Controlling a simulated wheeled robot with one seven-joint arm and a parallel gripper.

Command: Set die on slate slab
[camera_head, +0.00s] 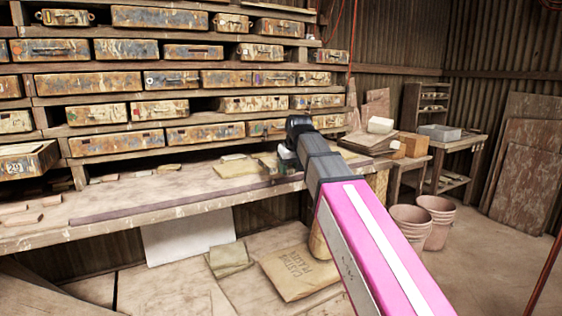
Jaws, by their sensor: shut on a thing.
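My gripper (287,160) is at the far end of my pink and grey arm, over the right part of the workbench. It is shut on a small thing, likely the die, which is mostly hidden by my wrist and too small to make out. A long, flat purple-grey slab, which looks like the slate slab (150,206), lies along the front of the bench. My gripper is near its right end. I cannot tell whether the held thing touches the slab.
Worn drawers (140,82) fill the rack behind the workbench (130,228). Tan tiles and blocks (240,168) lie left of my gripper. Several small pieces (22,218) lie at the bench's left end. Buckets (437,220) stand on the floor at right. The slab's middle is clear.

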